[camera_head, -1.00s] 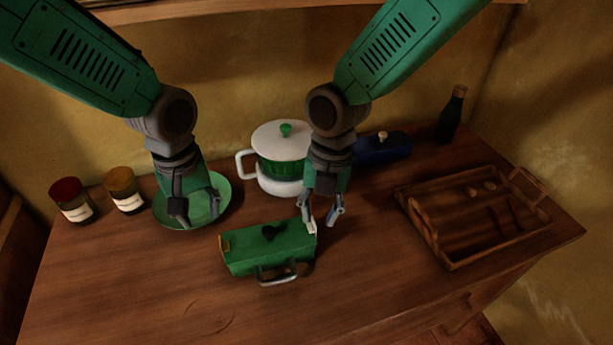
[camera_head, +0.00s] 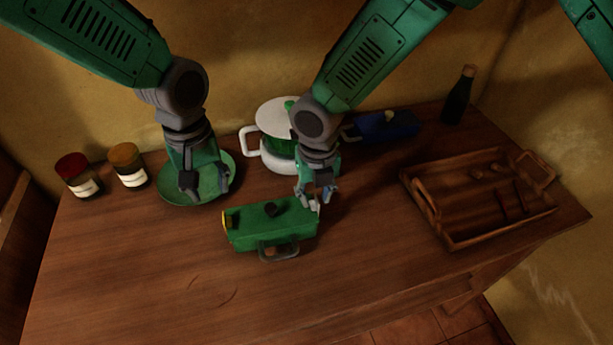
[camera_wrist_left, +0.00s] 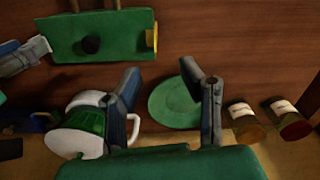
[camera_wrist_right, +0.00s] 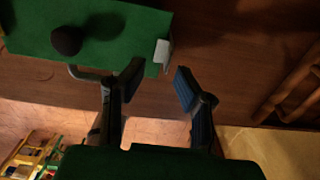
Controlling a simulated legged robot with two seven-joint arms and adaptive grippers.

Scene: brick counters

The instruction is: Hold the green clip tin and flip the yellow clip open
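The green clip tin (camera_head: 262,231) lies on the wooden counter, with a dark knob on top and a grey handle at its front. Its yellow clip (camera_head: 227,219) is on the left end; it also shows in the left wrist view (camera_wrist_left: 151,39). A pale clip (camera_wrist_right: 162,52) is on the other end. My right gripper (camera_head: 315,202) is open at that end; in the right wrist view the end appears between its fingertips, contact unclear. My left gripper (camera_head: 205,189) is open and empty over the green plate (camera_head: 170,191), behind and left of the tin.
A white and green pot (camera_head: 275,118) and a blue tin (camera_head: 388,127) stand behind. Two jars (camera_head: 128,166) are at the left. A wooden tray (camera_head: 452,242) and a dark bottle (camera_head: 458,100) are at the right. The counter in front is clear.

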